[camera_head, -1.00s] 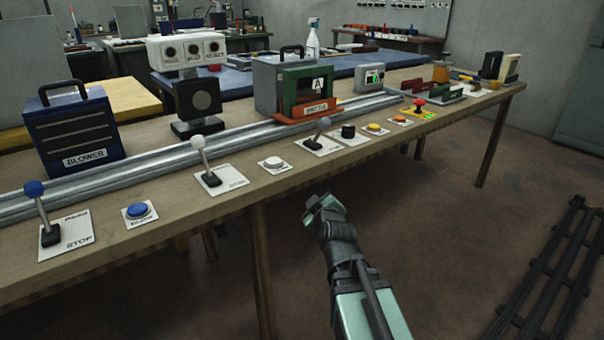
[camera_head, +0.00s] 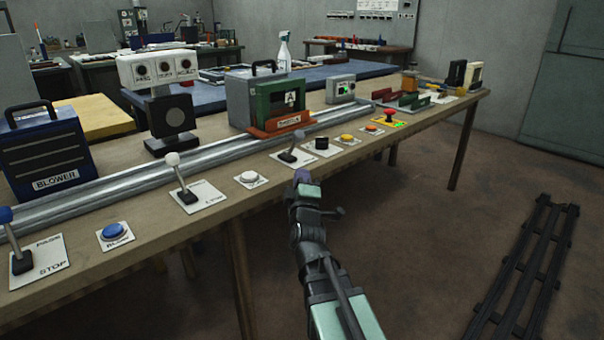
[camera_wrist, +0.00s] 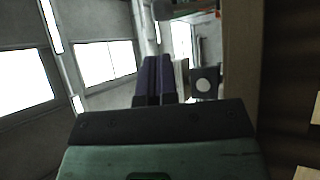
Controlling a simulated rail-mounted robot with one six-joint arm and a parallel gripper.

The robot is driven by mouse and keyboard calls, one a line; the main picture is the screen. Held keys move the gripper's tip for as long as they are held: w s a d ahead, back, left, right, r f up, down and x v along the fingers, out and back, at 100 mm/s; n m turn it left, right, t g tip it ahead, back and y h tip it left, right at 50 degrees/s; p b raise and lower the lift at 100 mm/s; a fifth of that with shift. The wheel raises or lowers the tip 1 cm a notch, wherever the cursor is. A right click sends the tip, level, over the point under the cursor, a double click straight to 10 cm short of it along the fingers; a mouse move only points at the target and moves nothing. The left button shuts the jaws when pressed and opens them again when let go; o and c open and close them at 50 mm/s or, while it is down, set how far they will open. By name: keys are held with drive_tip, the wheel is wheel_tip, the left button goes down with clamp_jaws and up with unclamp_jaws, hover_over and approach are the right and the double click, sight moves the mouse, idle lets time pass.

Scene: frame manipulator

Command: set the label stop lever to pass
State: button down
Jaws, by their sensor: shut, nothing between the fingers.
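Several levers stand along the front of the bench. A grey-knobbed lever (camera_head: 290,157) stands on a white plate in front of the green unit marked "A"; its plate print is too small to read. Another pale-knobbed lever (camera_head: 179,178) stands farther left on a larger plate. A blue-knobbed lever (camera_head: 17,247) is at the far left, its plate reading STOP at the near end. I cannot read which one is the label stop. My gripper (camera_head: 302,177) is shut and empty, just in front of the grey-knobbed lever near the bench edge. Its purple fingers (camera_wrist: 154,78) lie together in the wrist view.
A white button (camera_head: 251,178) and a black knob (camera_head: 322,144) flank the grey-knobbed lever. A red mushroom button (camera_head: 390,116) is farther right. A metal rail (camera_head: 225,150) runs behind the controls. The floor before the bench is open, with a dark track (camera_head: 525,265) at right.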

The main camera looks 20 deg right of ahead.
sight(300, 140)
drive_tip(key=p+x, duration=0.3)
drive_tip(key=x, duration=0.8)
drive_tip(key=shift+w+p, duration=0.15)
drive_tip(key=shift+p, duration=0.15)
drive_tip(key=shift+d, duration=0.1)
